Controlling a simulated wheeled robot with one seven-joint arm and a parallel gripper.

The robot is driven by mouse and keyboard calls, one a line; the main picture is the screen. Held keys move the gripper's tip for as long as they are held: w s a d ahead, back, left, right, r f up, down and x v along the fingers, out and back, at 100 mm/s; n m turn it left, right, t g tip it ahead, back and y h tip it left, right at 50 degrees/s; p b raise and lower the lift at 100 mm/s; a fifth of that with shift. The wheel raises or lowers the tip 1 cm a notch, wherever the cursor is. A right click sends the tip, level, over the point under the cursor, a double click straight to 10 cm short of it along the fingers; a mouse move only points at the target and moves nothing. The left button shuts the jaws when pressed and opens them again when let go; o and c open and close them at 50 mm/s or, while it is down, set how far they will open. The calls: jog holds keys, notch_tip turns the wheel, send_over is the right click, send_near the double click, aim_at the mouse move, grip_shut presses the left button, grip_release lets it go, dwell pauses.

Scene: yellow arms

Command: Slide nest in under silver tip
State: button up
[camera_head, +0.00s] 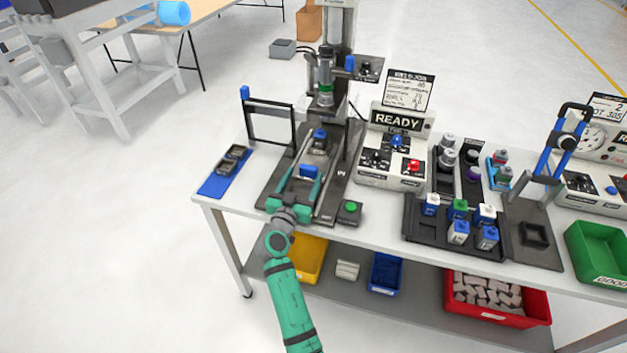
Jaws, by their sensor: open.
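The press station has a silver cylindrical head (325,72) with a green band below it, hanging from a column at the back of the dark base (330,196). A dark nest (318,146) with a blue-topped piece sits on the slide, in front of the head in this view. A blue handle block (309,171) is nearer me on the same slide. My green gripper (306,174) is open, with its fingers on either side of the blue handle. I cannot tell whether they touch it. The head's lowest end is hard to make out.
A black frame with a blue knob (271,106) stands left of the slide, near a blue mat (217,184). The READY control box (395,150) and a green button box (349,212) are on the right. A dark bottle tray (423,232) lies farther right.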

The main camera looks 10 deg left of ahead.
jog(key=s, duration=0.3)
jog(key=s+a, duration=0.1)
jog(key=s, duration=0.3)
jog(key=s+a, duration=0.1)
jog(key=s, duration=0.2)
jog(key=shift+s, duration=0.3)
